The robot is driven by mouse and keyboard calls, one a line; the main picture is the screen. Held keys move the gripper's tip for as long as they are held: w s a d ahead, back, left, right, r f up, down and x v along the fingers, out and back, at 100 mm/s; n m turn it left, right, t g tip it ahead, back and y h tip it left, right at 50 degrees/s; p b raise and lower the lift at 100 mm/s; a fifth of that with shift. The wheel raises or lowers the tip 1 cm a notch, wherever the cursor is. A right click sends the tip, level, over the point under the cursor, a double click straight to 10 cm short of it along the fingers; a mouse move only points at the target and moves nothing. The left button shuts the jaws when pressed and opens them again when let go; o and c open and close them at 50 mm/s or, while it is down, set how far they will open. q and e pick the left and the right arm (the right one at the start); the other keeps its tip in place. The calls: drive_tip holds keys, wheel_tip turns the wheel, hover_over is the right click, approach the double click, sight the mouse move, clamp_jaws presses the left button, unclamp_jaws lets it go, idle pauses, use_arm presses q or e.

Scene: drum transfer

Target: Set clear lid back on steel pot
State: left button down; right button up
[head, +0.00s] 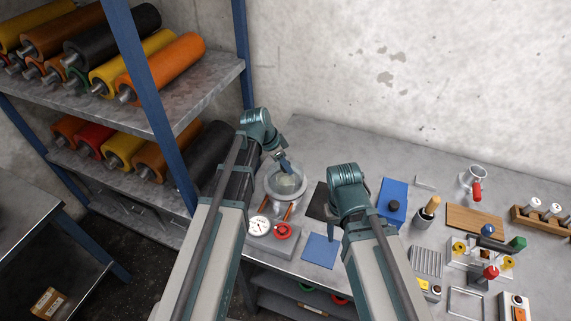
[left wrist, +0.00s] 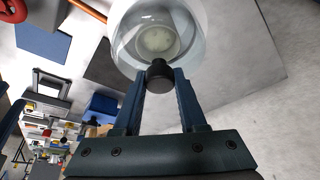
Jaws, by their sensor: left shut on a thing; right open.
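My left gripper (head: 286,168) is shut on the black knob (left wrist: 160,76) of the clear lid. The domed clear lid (left wrist: 190,45) shows at the top of the left wrist view, with a pale round shape seen through it. In the head view the gripper and lid are over the steel pot (head: 272,192), which is partly hidden by the arm. I cannot tell whether the lid touches the pot's rim. My right gripper (head: 350,212) is open above the table, right of the pot; its fingertips are largely hidden by its own arm.
A gauge (head: 259,227) and a red valve wheel (head: 283,231) stand in front of the pot. A dark mat (head: 318,203), a blue mat (head: 320,250) and a blue box (head: 392,191) lie to the right. A roller rack (head: 190,90) stands at the left.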

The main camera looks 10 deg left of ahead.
use_arm(q)
drive_tip(key=shift+c, duration=2.3)
unclamp_jaws()
drive_tip(key=shift+r, duration=0.15)
drive_tip(key=shift+r+p, duration=0.6)
drive_tip(key=shift+p, duration=0.2)
drive_tip(key=p+v, duration=1.1)
drive_tip(key=v, duration=0.1)
drive_tip(key=s+d+f+n+g+y, duration=0.1)
drive_tip(key=s+d+n+y, duration=0.1)
drive_tip(key=s+d, duration=0.3)
drive_tip(key=s+d+n+g+y, duration=0.1)
drive_tip(key=s+d+n+y, duration=0.2)
drive_tip(key=s, duration=1)
drive_tip(key=d+n, duration=0.2)
drive_tip(key=shift+d+f+n+g, duration=0.3)
drive_tip(key=shift+d+f+g, duration=0.05)
drive_tip(key=shift+d+g, duration=0.05)
